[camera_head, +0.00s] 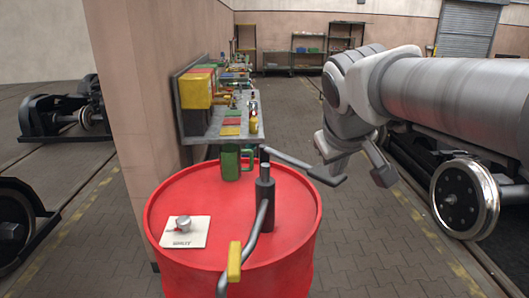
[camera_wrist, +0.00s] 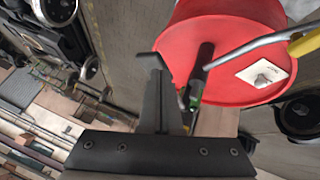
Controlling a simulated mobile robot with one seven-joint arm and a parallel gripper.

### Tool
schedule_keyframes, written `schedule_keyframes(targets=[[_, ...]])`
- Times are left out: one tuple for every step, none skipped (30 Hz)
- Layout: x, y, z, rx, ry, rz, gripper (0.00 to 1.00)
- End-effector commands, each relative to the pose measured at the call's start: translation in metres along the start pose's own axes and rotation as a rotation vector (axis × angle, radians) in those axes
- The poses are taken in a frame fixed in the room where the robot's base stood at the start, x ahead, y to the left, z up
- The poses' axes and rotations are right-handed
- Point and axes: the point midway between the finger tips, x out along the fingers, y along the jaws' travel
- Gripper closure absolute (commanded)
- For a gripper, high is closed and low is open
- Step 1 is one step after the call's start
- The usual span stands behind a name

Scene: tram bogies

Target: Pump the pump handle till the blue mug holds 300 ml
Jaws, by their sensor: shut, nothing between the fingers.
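A mug (camera_head: 230,162), green in the picture rather than blue, stands upright at the back of a red drum (camera_head: 190,265). Its contents cannot be seen. The dark pump body (camera_head: 265,207) rises from the drum top to the right of the mug. The pump handle (camera_head: 234,261) is a bent grey rod with a yellow grip, pointing down toward the front; the grip also shows in the wrist view (camera_wrist: 305,43). My gripper (camera_head: 378,170) is shut and empty, right of the pump and apart from the handle. Green behind the fingers in the wrist view may be the mug.
A white card with a grey knob (camera_head: 184,230) lies on the drum's left. A shelf (camera_head: 225,128) with coloured bins stands behind, beside a wall corner (camera_head: 145,130). A bogie wheel (camera_head: 463,198) is at the right. Paved floor between drum and bogie is clear.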

Motion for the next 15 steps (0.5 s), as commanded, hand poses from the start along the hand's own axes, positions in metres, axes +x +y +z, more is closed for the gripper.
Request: schedule_keyframes(targets=[[0.002,0.005,-0.022,-0.032,0.009,0.015,1.00],[0.003,0.008,-0.033,-0.050,0.015,0.025,1.00],[0.005,0.011,-0.046,-0.073,0.024,0.038,1.00],[0.007,0.014,-0.057,-0.089,0.031,0.047,1.00],[0.008,0.016,-0.066,-0.104,0.038,0.056,1.00],[0.011,0.018,-0.078,-0.123,0.046,0.067,1.00],[0.013,0.020,-0.086,-0.136,0.051,0.075,1.00],[0.014,0.022,-0.093,-0.149,0.057,0.083,1.00],[0.016,0.023,-0.102,-0.163,0.062,0.091,1.00],[0.017,0.024,-0.107,-0.173,0.066,0.097,1.00],[0.018,0.025,-0.112,-0.182,0.069,0.102,1.00],[0.019,0.026,-0.118,-0.191,0.074,0.107,1.00],[0.020,0.026,-0.121,-0.197,0.076,0.110,1.00],[0.021,0.026,-0.124,-0.202,0.078,0.113,1.00],[0.021,0.027,-0.127,-0.207,0.081,0.117,1.00]])
